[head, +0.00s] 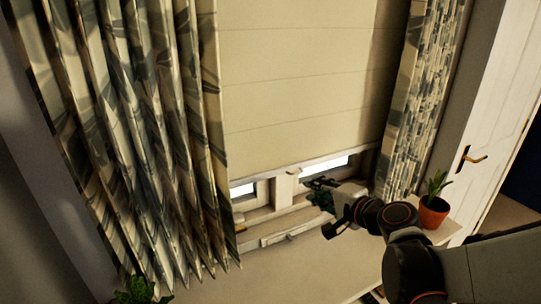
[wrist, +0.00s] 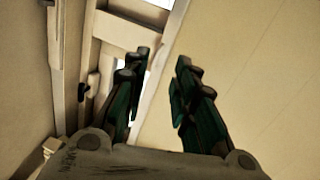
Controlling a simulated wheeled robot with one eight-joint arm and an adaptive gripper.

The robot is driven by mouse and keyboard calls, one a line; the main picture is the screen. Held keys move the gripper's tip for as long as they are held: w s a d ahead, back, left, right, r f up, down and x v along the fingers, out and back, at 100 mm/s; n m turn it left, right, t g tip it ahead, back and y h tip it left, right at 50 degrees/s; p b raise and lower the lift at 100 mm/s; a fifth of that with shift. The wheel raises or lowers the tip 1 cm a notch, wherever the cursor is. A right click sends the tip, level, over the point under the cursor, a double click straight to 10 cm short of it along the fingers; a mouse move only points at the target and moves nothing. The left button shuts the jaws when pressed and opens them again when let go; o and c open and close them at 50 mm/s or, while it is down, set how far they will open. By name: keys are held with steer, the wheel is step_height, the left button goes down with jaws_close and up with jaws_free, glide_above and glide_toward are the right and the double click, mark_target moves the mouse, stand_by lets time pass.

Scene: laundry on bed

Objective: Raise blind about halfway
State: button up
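The cream blind (head: 300,80) hangs over the window, with its lower edge a little above the sill. A narrow strip of bright glass and white frame shows below it. In the wrist view the blind (wrist: 250,80) fills the right side as a tilted pale panel with faint fold lines. My gripper (head: 316,184) is by the window frame, close to the blind's bottom edge. In the wrist view my gripper's two dark green fingers (wrist: 162,58) are spread with a gap between them and nothing held. The blind's edge runs behind that gap; I cannot tell whether the fingers touch it.
Patterned curtains hang at the left (head: 130,130) and right (head: 422,100) of the window. A potted plant (head: 433,212) stands right of my arm. A white door (head: 490,120) is at the far right. Another plant (head: 137,292) is at the bottom left.

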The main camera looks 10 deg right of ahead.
mark_target(296, 150)
steer(key=w+a+f+m+b, duration=0.1)
steer(key=w+f+b, duration=0.2)
steer(key=w, duration=1)
steer(key=shift+w+a+f, duration=0.15)
steer(key=shift+f, duration=0.2)
jaws_close()
